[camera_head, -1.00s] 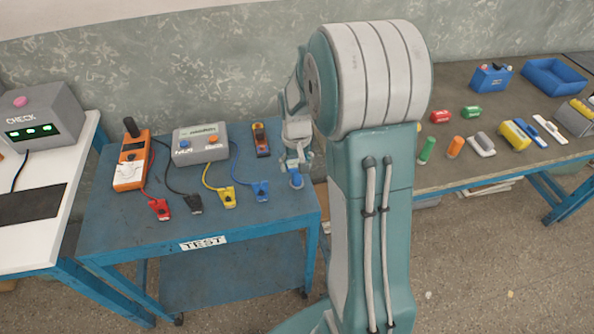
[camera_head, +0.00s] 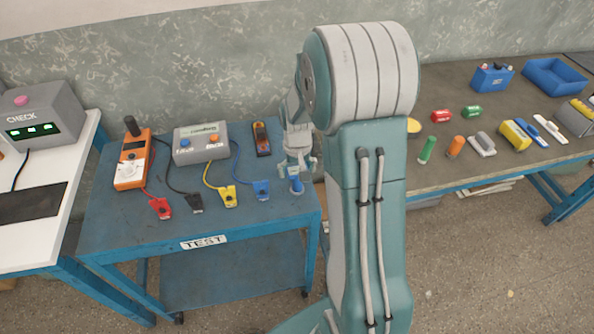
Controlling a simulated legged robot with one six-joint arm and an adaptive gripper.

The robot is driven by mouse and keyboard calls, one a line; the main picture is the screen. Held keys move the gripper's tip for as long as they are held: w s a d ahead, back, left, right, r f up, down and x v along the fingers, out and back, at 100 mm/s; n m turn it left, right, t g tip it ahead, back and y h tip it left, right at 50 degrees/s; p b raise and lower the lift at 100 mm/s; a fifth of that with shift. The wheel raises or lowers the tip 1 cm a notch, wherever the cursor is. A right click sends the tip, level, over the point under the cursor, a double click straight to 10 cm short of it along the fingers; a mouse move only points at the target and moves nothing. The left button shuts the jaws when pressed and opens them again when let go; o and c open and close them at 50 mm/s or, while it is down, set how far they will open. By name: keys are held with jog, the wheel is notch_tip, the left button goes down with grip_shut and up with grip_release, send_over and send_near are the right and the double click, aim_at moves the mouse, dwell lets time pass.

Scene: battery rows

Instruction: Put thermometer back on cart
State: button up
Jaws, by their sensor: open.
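The cart (camera_head: 240,222) is the blue table with a TEST label. A small orange and dark handheld device (camera_head: 261,139), which may be the thermometer, lies at the back right of its top. My gripper (camera_head: 298,168) is open and points down over the cart's right edge. A small blue piece (camera_head: 296,185) shows just below the fingers, upright or nearly so. I cannot tell what it is or whether the fingers touch it. My arm hides the area right of the gripper.
On the cart are an orange meter (camera_head: 132,160), a grey box (camera_head: 200,144) and coloured clips on cables, with a blue clip (camera_head: 260,190) left of my gripper. A white CHECK table (camera_head: 40,230) stands left. The bench (camera_head: 440,178) at right holds several small items.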

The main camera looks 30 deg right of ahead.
notch_tip(320, 180, up, 12)
jog(key=r, duration=0.1)
jog(key=s+a+r+n+t, duration=0.1)
jog(key=s+a+r+t, duration=0.1)
jog(key=s, duration=0.4)
jog(key=s+a+r+n+t, duration=0.1)
jog(key=s+a+r, duration=0.3)
jog(key=s+a, duration=0.2)
jog(key=s+a+r+n+t, duration=0.1)
jog(key=s+a+r+t, duration=0.1)
jog(key=s, duration=0.5)
jog(key=a+r, duration=0.1)
jog(key=a, duration=0.1)
jog(key=shift+s+a+r+t, duration=0.15)
jog(key=shift+a+t, duration=0.15)
jog(key=shift+a, duration=0.05)
